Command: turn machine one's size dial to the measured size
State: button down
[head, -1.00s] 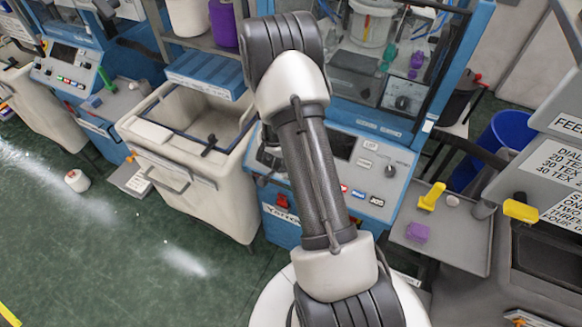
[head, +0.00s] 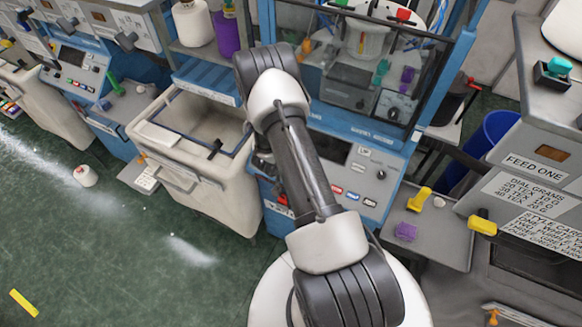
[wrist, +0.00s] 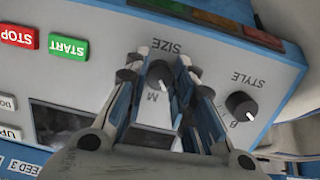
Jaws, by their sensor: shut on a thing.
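The size dial (wrist: 159,74) is a dark round knob with a light pointer mark, below the upside-down SIZE label in the wrist view. A letter M is printed beside it. My gripper (wrist: 163,65) has its fingers on both sides of this knob and is shut on it. The fingers partly cover the panel around the knob, so other size letters are hidden. In the head view my arm hides the dial and most of the gripper. The blue machine's sloped control panel (head: 362,205) shows to the right of my arm.
The style dial (wrist: 241,106) is close to the right finger in the wrist view. Green START (wrist: 68,47) and red STOP (wrist: 19,37) buttons sit to the left. A white bin (head: 178,140) stands left of my arm. A shelf (head: 442,225) holds yellow and purple pieces.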

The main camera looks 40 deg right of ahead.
jog(key=shift+n+p, duration=0.35)
jog(key=shift+n, duration=0.25)
jog(key=c, duration=1.3)
grip_release()
jog(key=shift+c, duration=0.2)
jog(key=v, duration=1.2)
jog(key=shift+w, duration=0.1)
